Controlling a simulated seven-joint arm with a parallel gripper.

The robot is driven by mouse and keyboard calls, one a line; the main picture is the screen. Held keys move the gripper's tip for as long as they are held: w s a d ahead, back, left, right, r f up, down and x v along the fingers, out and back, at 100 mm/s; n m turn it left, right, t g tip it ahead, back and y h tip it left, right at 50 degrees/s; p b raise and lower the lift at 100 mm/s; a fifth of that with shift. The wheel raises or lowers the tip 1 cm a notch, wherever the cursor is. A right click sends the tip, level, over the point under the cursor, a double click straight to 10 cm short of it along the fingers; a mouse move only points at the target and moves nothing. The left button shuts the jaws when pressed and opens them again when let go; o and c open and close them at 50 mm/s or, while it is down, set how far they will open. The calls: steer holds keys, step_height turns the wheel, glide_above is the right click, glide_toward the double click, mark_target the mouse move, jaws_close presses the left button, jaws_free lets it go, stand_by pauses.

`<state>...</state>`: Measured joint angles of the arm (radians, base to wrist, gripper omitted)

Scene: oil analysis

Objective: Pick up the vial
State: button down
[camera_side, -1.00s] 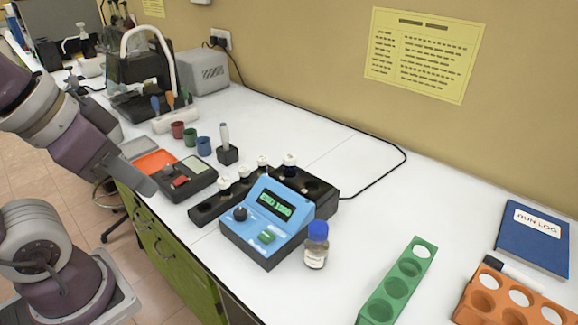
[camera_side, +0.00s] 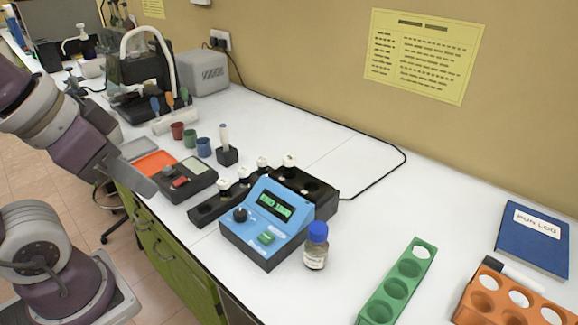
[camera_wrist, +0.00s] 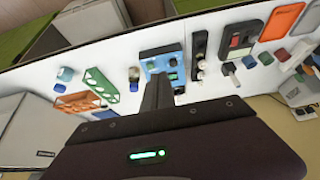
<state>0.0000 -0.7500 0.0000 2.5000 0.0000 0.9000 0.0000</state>
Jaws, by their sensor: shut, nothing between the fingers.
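A small clear vial with a blue cap (camera_side: 316,246) stands upright on the white bench, just right of the blue-and-black instrument (camera_side: 266,222). In the wrist view a blue-capped vial (camera_wrist: 134,75) shows beside the blue instrument (camera_wrist: 163,66). Several white-capped vials (camera_side: 263,164) stand in the black racks behind the instrument. My gripper (camera_side: 146,184) is at the left over the bench's front edge, well away from the blue-capped vial. Its fingers (camera_wrist: 160,80) are together and empty in the wrist view.
A green rack (camera_side: 396,285) and an orange rack (camera_side: 513,299) stand at the right, with a blue book (camera_side: 533,237) behind. A balance (camera_side: 188,180) and coloured cups (camera_side: 190,137) are at the left.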

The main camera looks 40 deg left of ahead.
steer(key=c, duration=1)
jaws_free()
steer(key=shift+w, duration=0.1)
steer(key=w+r+m+g, duration=0.2)
steer(key=w+r+m, duration=0.2)
steer(key=w, duration=0.7)
steer(key=m+g, duration=0.4)
steer(key=m, duration=0.6)
glide_above(291, 158)
steer(key=f, duration=1.2)
steer(key=shift+w+a+f, duration=0.1)
steer(key=shift+a+f, duration=0.05)
steer(key=shift+a, duration=0.05)
step_height(291, 158, down, 7)
steer(key=shift+d+f, duration=0.15)
steer(key=shift+f, duration=0.05)
